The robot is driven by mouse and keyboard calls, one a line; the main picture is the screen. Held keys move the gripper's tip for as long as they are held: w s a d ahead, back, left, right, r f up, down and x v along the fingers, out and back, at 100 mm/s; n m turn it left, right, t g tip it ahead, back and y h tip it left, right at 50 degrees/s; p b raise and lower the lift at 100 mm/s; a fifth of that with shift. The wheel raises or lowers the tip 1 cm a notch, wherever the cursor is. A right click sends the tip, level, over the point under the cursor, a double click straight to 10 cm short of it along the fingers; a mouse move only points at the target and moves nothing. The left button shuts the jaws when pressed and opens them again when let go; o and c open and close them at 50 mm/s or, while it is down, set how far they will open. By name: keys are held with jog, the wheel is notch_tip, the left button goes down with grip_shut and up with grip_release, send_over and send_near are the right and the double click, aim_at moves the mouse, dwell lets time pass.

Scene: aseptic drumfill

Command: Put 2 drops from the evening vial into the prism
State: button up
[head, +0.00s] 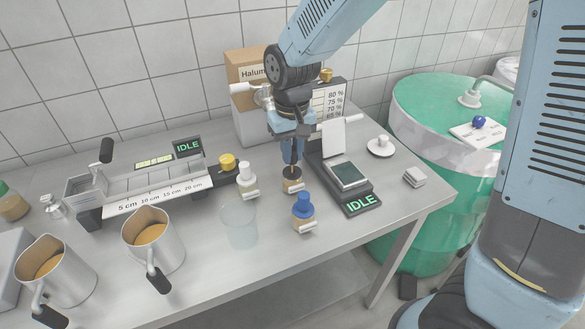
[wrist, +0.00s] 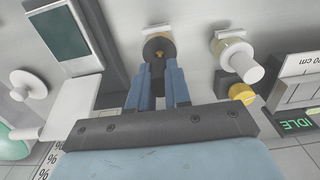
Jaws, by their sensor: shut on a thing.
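My gripper (head: 292,160) points down over a small vial (head: 292,186) with amber contents and a pale label. It is shut on a thin dark piece at the vial's top, perhaps a dropper. In the wrist view the fingers (wrist: 158,75) close just beside the vial's dark round top (wrist: 158,48). The vial stands on the table. A white-topped vial (head: 247,180) stands to its left and a blue-topped vial (head: 303,213) in front. I cannot read the labels, so which is the evening vial is unclear. A dark green plate (head: 348,174), likely the prism, lies on a device right of my gripper.
A white flap (head: 333,136) stands raised behind the plate. The device display (head: 361,203) reads IDLE. A clear beaker (head: 239,225) and metal jugs (head: 152,245) stand to the left.

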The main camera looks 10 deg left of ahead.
jog(key=shift+r, duration=2.65)
